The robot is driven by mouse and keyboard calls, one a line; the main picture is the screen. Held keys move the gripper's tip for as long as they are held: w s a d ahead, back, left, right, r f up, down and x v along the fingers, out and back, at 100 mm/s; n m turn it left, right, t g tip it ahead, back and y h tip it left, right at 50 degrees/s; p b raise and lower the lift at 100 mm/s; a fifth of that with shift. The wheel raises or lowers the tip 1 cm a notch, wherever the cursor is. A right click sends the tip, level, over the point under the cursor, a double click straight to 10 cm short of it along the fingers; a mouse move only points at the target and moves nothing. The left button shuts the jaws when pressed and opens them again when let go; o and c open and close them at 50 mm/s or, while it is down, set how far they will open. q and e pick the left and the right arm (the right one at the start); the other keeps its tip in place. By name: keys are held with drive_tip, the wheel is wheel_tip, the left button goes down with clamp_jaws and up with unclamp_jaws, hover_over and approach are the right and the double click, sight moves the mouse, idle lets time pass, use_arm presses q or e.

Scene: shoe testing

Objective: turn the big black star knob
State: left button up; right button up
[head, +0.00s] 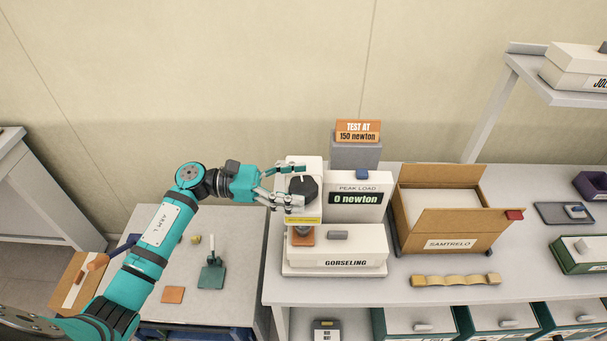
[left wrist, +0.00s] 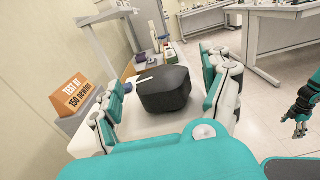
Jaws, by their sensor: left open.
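The big black star knob (head: 303,187) sits on the upper front of the white testing machine (head: 345,259). In the left wrist view the knob (left wrist: 165,88) is a dark faceted block with a white pointer mark beside its top. My left gripper (head: 298,186) is open, with its fingers on either side of the knob. In the left wrist view the left gripper (left wrist: 163,100) shows gaps between its fingers and the knob. My right gripper (left wrist: 305,100) shows small at the right edge of that view; its jaw state is unclear.
The display (head: 358,199) reads 0 newton under "PEAK LOAD". A sign (head: 358,131) behind says "TEST AT 150 newton". An open cardboard box (head: 450,243) and a yellow wavy piece (head: 455,281) are to the right. A lower side table (head: 235,300) holds small items.

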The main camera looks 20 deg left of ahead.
use_arm(q)
drive_tip(key=shift+x, duration=0.9)
drive_tip(key=shift+c, duration=0.2)
